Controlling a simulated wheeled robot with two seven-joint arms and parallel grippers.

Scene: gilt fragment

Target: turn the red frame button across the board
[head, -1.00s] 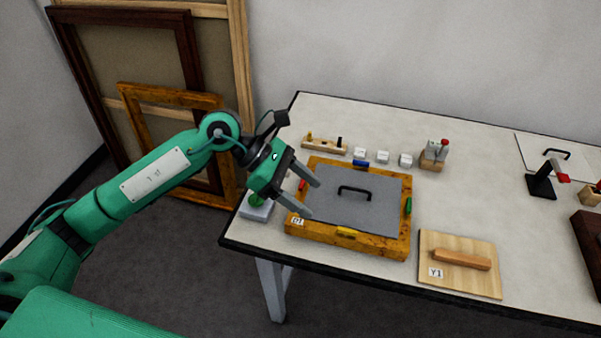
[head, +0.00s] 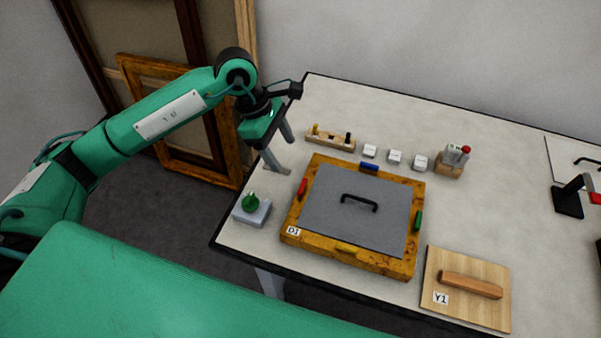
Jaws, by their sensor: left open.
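The gilt frame (head: 297,236) labelled D1 lies flat on the table with a grey board (head: 340,224) inside it. The red frame button (head: 302,187) sits on its left side and looks lengthwise along that rail. A blue button (head: 369,167) is on the far side, a green one (head: 418,220) on the right and a yellow one (head: 347,247) on the near side. The board has a black handle (head: 359,202). My left gripper (head: 284,154) is open and empty, above the table's left part, beyond and left of the red button. My right gripper is not in view.
A grey block with a green knob (head: 251,206) stands left of the frame. A wooden rack (head: 331,140), white cubes (head: 395,156) and a holder with a red-topped item (head: 453,161) stand behind it. A wooden panel (head: 467,271) labelled Y1 lies at right.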

